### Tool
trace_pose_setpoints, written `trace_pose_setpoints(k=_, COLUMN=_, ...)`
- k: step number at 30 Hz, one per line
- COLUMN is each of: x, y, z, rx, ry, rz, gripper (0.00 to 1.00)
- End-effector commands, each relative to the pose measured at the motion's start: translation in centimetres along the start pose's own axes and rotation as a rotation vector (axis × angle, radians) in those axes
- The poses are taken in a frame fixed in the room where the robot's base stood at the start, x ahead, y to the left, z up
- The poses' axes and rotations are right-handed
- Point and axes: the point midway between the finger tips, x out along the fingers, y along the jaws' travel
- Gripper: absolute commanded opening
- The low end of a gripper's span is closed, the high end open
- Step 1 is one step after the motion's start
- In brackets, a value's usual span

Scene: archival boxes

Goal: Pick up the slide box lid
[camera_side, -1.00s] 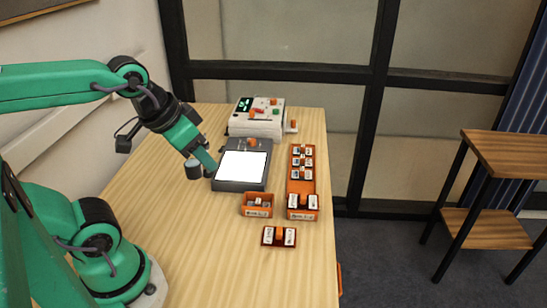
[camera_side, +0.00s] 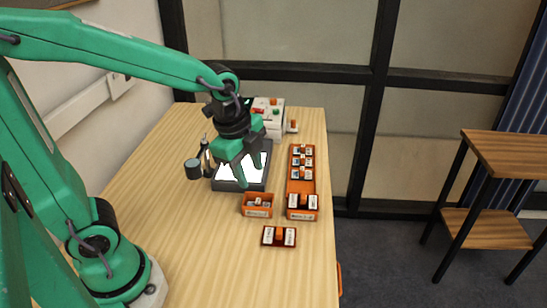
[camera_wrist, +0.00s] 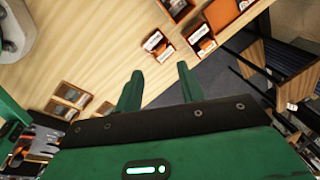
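A small dark red piece (camera_side: 267,237) with two white labels and an orange grip between them lies alone on the table, nearest the front; I take it for the slide box lid. It also shows in the wrist view (camera_wrist: 158,45), beyond my fingers. A similar labelled orange piece (camera_side: 302,203) sits at the near end of the long orange tray (camera_side: 302,186). My gripper (camera_side: 251,178) points down over the lit viewer, behind the small orange box (camera_side: 257,211). Its fingers also show in the wrist view (camera_wrist: 157,82), apart with nothing between them.
The grey viewer (camera_side: 228,186) with a bright white panel lies under my gripper. A white machine (camera_side: 268,120) stands at the back. A dark cylinder (camera_side: 193,169) is left of the viewer. The table's left and front are clear. A wooden side table (camera_side: 500,152) stands apart at right.

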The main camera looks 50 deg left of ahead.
Motion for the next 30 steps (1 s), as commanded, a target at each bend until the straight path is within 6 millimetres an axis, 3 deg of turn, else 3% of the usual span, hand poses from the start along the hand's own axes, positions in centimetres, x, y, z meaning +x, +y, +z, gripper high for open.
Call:
trace_pose_setpoints(k=18, x=9.1, y=-1.6, z=-4.0, rx=0.908, ry=0.012, rz=0.201, gripper=0.39)
trace_pose_setpoints(k=24, x=10.7, y=-1.6, z=-4.5, rx=1.053, ry=0.028, rz=0.231, gripper=0.39)
trace_pose_setpoints(k=30, x=10.9, y=-1.6, z=-4.6, rx=1.08, ry=0.031, rz=0.235, gripper=0.39)
